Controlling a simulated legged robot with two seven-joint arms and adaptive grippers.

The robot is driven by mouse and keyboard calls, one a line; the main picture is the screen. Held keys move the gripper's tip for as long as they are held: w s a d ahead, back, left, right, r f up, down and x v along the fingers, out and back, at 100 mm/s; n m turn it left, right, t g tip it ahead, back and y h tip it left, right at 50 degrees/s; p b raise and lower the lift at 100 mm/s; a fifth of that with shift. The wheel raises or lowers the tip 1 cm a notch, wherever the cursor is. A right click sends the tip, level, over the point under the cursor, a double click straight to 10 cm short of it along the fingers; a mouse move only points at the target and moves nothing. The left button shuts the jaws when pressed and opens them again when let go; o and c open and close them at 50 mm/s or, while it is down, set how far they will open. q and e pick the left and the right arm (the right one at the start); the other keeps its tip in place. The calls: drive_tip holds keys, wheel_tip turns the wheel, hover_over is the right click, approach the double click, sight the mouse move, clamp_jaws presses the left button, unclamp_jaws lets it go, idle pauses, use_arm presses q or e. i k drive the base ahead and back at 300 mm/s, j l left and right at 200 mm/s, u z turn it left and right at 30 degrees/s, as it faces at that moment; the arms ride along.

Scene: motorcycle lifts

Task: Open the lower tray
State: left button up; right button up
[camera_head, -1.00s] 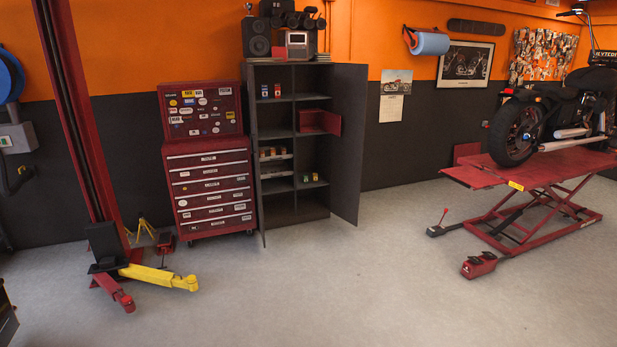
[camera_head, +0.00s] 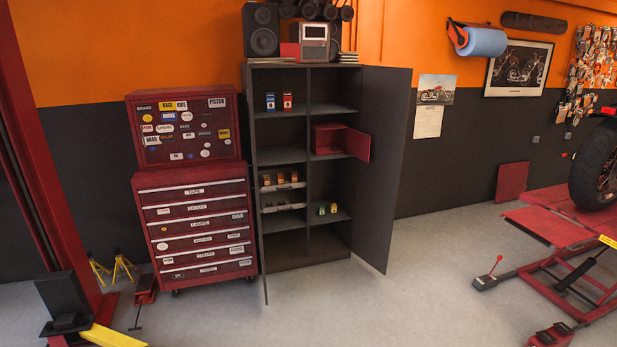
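A dark grey cabinet (camera_head: 283,77) stands against the wall with its doors swung open. In its left column are two pale-fronted trays, one above the other. The upper tray (camera_head: 284,187) has several small boxes at it. The lower tray (camera_head: 284,207) is just beneath it, above a bare shelf; how far in it sits is too small to tell. Neither of my grippers is in view.
A red tool chest (camera_head: 203,230) with several drawers stands left of the cabinet. The cabinet's right door (camera_head: 382,170) sticks out. A red lift post (camera_head: 45,150) is at left, a motorcycle lift (camera_head: 560,225) at right. Floor before the cabinet is clear.

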sight(285, 195)
drive_tip(key=i, duration=2.3)
